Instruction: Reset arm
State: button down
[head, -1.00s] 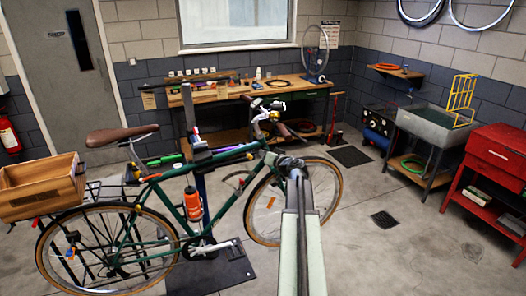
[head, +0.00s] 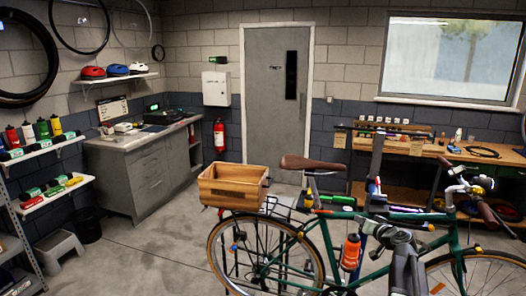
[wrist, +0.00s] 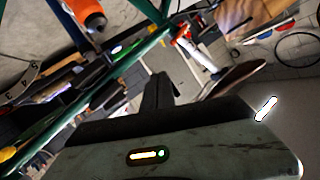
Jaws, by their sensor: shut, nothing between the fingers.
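My gripper (wrist: 158,92) shows in the wrist view as dark fingers shut together, with nothing held between them. In the head view my arm rises at the lower right, in front of the green bike (head: 455,262). The bike's green frame tube also shows in the wrist view (wrist: 75,105), along with its orange bottle (wrist: 88,14). In the head view that orange bottle (head: 350,252) sits on the frame, left of my arm. I cannot tell from the pictures whether the gripper touches the bike.
A wooden crate (head: 233,187) is on the bike's rear rack. A workbench (head: 415,152) stands behind the bike under a window. A grey cabinet (head: 140,178), a black bin (head: 87,225) and shelves line the left side. Grey floor is clear between the cabinet and the bike.

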jog(key=s+a+f+n+g+y, duration=0.1)
jog(key=s+a+f+n+g, duration=0.15)
jog(key=a, duration=0.75)
jog(key=s+a+f+n+g+y, duration=0.1)
jog(key=s+a+f+g, duration=0.15)
jog(key=a, duration=0.65)
jog(key=s+a+f+n+g+y, duration=0.2)
jog(key=a+f, duration=0.2)
jog(key=a, duration=0.6)
jog(key=s+a+f+g+h, duration=0.35)
jog(key=s+f, duration=0.25)
jog(key=s, duration=0.5)
jog(key=s+d+f+m+g+h, duration=0.1)
jog(key=s+d+m+g+h, duration=0.1)
jog(key=s+d+g, duration=0.2)
jog(key=s+d, duration=0.3)
jog(key=shift+f, duration=0.4)
